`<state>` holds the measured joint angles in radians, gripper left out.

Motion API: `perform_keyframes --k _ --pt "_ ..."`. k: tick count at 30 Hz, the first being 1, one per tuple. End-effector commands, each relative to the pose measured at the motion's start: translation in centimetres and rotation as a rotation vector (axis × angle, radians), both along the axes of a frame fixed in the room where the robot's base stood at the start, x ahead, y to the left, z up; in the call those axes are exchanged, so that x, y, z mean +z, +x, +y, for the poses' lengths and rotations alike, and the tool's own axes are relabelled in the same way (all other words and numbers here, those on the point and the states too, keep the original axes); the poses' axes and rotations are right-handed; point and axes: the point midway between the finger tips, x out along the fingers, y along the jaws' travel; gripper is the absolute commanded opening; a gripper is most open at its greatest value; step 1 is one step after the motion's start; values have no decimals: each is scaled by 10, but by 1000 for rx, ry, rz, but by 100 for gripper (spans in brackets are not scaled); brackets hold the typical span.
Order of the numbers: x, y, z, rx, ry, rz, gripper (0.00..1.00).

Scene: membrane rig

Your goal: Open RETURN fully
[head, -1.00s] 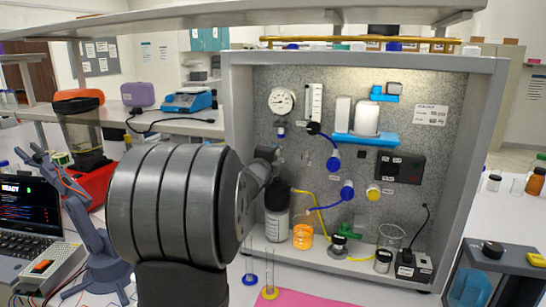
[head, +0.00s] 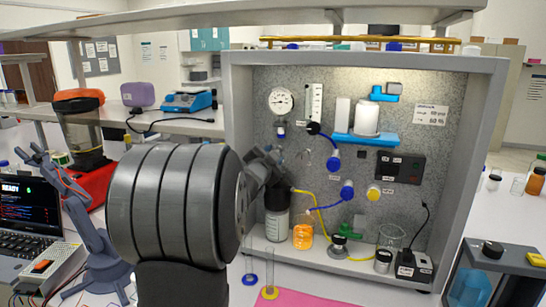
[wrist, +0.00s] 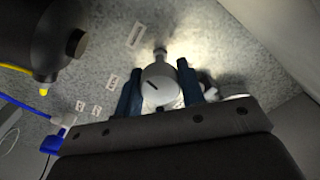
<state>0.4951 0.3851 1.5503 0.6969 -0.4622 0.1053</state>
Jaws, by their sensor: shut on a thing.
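In the wrist view a round grey knob (wrist: 159,88) with a dark pointer line sits on the speckled panel. My gripper (wrist: 160,84) has one blue finger on each side of it and is shut on it. The pointer line lies slanted. Small white labels are near the knob, but their text is too small to read, so I cannot confirm which is RETURN. In the head view my gripper (head: 272,172) is at the left of the panel (head: 290,75), and my arm hides the knob there.
A dark rounded body (wrist: 50,35) with a yellow tip is beside the knob in the wrist view. A gauge (head: 282,101) is above.

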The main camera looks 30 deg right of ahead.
Motion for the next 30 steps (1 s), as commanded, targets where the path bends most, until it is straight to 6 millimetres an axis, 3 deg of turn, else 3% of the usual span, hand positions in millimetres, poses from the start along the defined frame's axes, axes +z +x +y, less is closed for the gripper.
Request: perform_keyframes --k 13,30 --pt "-1 0 0 1 -176 177 13" --pt "-1 0 0 1 -208 209 13"
